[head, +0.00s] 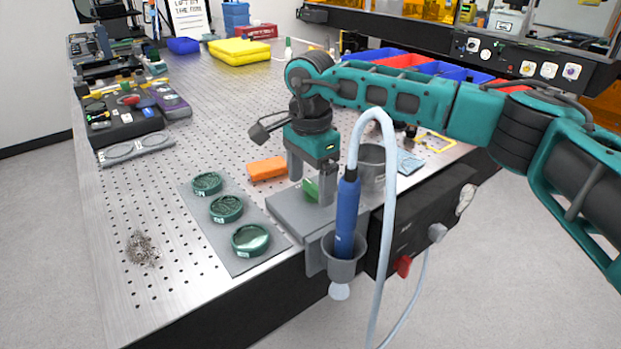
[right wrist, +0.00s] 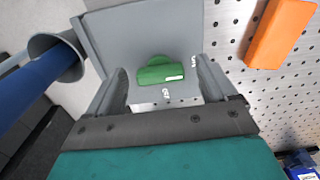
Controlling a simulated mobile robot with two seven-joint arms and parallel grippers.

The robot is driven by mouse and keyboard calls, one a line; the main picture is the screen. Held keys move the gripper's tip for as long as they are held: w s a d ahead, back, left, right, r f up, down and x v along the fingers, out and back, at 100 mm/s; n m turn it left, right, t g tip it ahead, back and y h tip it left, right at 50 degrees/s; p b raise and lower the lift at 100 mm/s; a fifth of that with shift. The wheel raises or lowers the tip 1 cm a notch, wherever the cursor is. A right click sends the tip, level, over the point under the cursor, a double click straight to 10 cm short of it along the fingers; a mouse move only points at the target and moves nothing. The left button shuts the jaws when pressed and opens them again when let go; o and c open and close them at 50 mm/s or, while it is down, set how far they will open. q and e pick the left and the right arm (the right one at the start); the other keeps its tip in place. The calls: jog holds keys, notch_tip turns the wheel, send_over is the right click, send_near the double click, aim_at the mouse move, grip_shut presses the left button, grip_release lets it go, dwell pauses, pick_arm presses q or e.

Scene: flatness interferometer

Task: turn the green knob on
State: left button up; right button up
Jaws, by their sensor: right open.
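The green knob (head: 311,187) sits on a grey plate (head: 285,213) at the near edge of the perforated table. In the right wrist view the knob (right wrist: 160,73) is a green bar lying crosswise between my fingers, with a small white mark on its right part. Small white lettering stands on the plate beside it, too small to read surely. My right gripper (head: 311,182) points down over the knob. Its fingers are open, one on each side, and it also shows in the right wrist view (right wrist: 162,88). I cannot tell whether they touch the knob. My left gripper is out of view.
A blue handle (head: 346,215) with a pale hose stands in a grey cup (head: 343,268) close by the gripper. An orange block (head: 267,168) and green round pieces on a grey mat (head: 225,262) lie to the left. A grey can (head: 371,168) stands to the right.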

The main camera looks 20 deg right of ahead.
aim_at(310, 187)
notch_tip(310, 187, up, 13)
dwell(0.7)
jog(key=shift+s+f, duration=0.1)
